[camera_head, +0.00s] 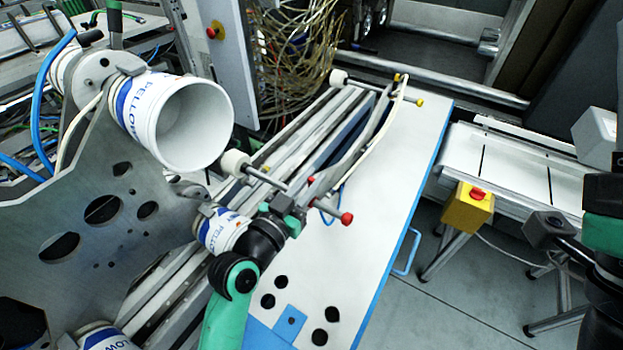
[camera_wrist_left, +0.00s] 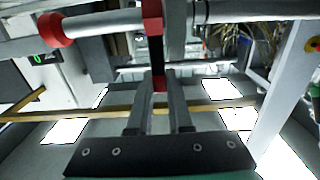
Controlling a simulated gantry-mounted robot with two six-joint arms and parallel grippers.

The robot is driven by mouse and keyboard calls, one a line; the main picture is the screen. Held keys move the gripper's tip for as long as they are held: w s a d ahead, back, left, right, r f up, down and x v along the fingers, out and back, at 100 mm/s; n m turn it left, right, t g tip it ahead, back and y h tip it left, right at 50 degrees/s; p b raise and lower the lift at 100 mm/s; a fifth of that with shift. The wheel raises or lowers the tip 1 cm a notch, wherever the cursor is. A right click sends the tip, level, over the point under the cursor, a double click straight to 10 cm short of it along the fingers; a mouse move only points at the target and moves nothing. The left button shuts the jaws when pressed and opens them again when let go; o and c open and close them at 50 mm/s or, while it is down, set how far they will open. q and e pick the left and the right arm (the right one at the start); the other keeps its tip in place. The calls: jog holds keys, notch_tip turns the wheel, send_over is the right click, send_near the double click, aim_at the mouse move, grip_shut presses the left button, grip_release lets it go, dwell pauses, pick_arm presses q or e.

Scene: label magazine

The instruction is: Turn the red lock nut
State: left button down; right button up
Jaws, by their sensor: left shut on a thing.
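The red lock nut (camera_head: 311,180) is a small red spot on a grey rod beside the magazine's rail. In the left wrist view the red nut (camera_wrist_left: 153,18) sits around a pale rod, and a dark lever with a red tip (camera_wrist_left: 160,84) reaches down from it. My left gripper (camera_head: 305,196) is at the nut. Its fingers (camera_wrist_left: 160,90) are shut around the lever's red-tipped end, close below the rod. The rod ends in a red knob (camera_head: 347,219). The fingertips are small and partly hidden in the head view.
A white roll of labels (camera_head: 180,122) on a grey plate (camera_head: 100,240) stands at the left, with another roll (camera_head: 222,230) beside my left wrist. A white table (camera_head: 400,180) lies beyond the rods. A yellow box with a red button (camera_head: 468,207) stands at the right.

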pick_arm(q)
jog(key=g+p, duration=0.1)
jog(key=p, duration=0.1)
jog(key=w+r+y+p, duration=0.1)
jog(key=p, duration=0.2)
jog(key=shift+d+r+g+p, duration=0.1)
jog(key=shift+d+g+p, duration=0.25)
jog(key=shift+g, duration=0.05)
jog(key=w+f+g+y+p, duration=0.1)
jog(key=p, duration=0.1)
jog(key=d+f+g+y+p, duration=0.1)
jog(key=g+p, duration=0.1)
jog(key=shift+w, duration=0.35)
jog(key=c, duration=0.8)
grip_release()
jog(key=shift+c, duration=0.2)
